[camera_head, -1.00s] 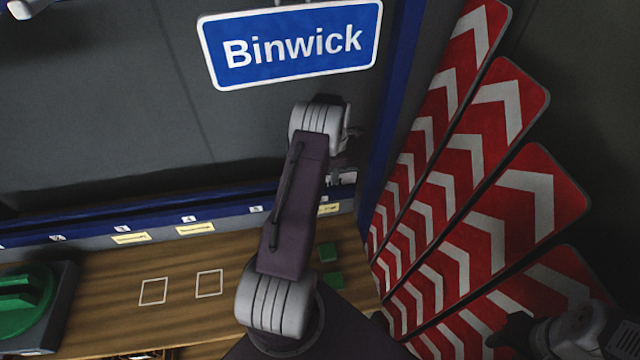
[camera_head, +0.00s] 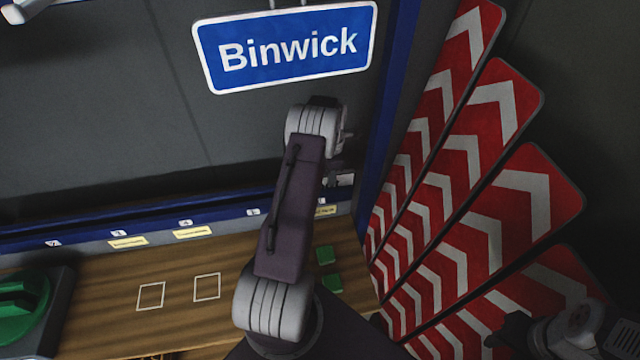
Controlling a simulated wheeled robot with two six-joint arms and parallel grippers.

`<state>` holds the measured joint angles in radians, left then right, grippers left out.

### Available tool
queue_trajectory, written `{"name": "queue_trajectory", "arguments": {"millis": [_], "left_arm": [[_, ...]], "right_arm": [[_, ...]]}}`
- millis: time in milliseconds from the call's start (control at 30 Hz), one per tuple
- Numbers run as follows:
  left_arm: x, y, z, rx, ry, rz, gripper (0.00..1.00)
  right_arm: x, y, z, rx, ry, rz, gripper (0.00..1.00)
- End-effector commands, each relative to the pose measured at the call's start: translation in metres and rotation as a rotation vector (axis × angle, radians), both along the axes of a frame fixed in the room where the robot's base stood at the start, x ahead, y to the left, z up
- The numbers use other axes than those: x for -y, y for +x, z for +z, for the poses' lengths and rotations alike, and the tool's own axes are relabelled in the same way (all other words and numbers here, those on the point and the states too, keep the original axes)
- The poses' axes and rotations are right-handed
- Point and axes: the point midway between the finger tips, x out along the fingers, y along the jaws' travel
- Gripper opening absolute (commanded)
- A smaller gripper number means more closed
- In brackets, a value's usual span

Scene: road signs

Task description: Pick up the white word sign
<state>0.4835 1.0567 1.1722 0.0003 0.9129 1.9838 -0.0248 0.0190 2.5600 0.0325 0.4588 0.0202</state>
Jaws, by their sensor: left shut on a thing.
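A blue sign (camera_head: 284,75) with a white border and the white word "Binwick" is at the top middle, against a dark grey panel. My left arm rises from the bottom middle. Its wrist is just below the sign's lower right part. My left gripper (camera_head: 340,178) is small and mostly hidden beyond the wrist, low in front of the panel. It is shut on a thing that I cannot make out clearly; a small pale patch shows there. No contact with the blue sign is visible. Part of my right arm shows at the bottom right, with its gripper out of view.
Red and white chevron boards (camera_head: 497,105) lean in a row on the right. A blue rail (camera_head: 150,228) with numbered tags crosses above a wooden bench (camera_head: 110,300) with two white outlines and green blocks (camera_head: 328,255). A green device (camera_head: 20,300) stands at left.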

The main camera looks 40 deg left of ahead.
Motion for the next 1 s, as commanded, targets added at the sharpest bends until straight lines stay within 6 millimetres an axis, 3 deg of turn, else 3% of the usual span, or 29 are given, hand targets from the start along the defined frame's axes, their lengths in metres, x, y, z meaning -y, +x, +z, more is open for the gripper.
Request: {"name": "queue_trajectory", "arguments": {"millis": [167, 400, 533, 1000], "left_arm": [[-0.001, 0.002, 0.014, 0.005, 0.003, 0.0, 0.0], [-0.001, 0.001, 0.072, 0.005, 0.003, 0.0, 0.0], [-0.001, 0.001, 0.093, 0.003, 0.003, 0.0, 0.0], [0.0, 0.0, 0.101, 0.001, 0.001, 0.0, 0.0]], "right_arm": [[0.0, 0.0, -0.008, 0.0, 0.0, 0.0, 0.4], [0.0, 0.0, -0.023, 0.0, 0.0, 0.0, 0.4], [0.0, 0.0, -0.025, 0.0, 0.0, 0.0, 0.4], [0.0, 0.0, -0.025, 0.0, 0.0, 0.0, 0.4]]}}
